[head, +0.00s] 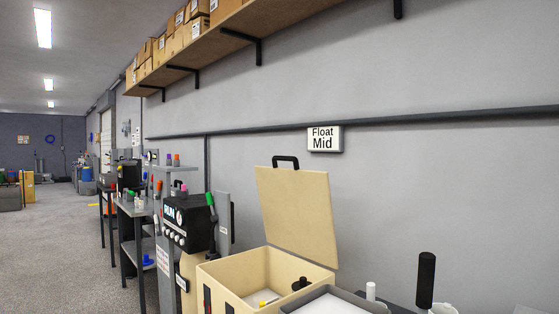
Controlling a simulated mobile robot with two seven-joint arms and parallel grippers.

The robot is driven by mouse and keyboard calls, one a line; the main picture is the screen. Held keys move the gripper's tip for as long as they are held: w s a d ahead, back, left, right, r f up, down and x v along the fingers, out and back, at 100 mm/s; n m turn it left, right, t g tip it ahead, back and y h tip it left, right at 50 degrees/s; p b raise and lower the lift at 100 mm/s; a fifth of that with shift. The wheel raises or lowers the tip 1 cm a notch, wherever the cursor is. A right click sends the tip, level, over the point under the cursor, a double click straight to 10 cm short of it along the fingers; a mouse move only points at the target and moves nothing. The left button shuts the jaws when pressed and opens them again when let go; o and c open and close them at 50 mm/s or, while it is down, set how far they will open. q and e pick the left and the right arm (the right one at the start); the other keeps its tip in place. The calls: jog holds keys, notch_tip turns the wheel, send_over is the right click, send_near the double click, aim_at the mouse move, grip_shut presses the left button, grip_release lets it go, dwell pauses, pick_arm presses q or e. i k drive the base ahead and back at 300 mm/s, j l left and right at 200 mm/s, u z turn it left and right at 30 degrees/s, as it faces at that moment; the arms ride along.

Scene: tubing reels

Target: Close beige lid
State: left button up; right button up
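The beige lid (297,213) stands open, tilted slightly back from upright, at the back edge of a beige box (226,270). A black handle (285,161) is on the lid's top edge. The box is open at the top, and a yellow item (268,301) and a dark item (301,284) show inside or at its opening. The box's lower part is cut off by the frame. Neither of my grippers is in view.
A grey tray (335,301) partly overlaps the box's front right in the picture. A black cylinder (426,279) stands right of it. A black control unit (187,224) stands left of the box. A grey wall is behind the lid. Open floor (60,260) lies at left.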

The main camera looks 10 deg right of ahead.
aim_at(296, 208)
jog(key=i+j+z, duration=0.2)
jog(key=i+j, duration=1.15)
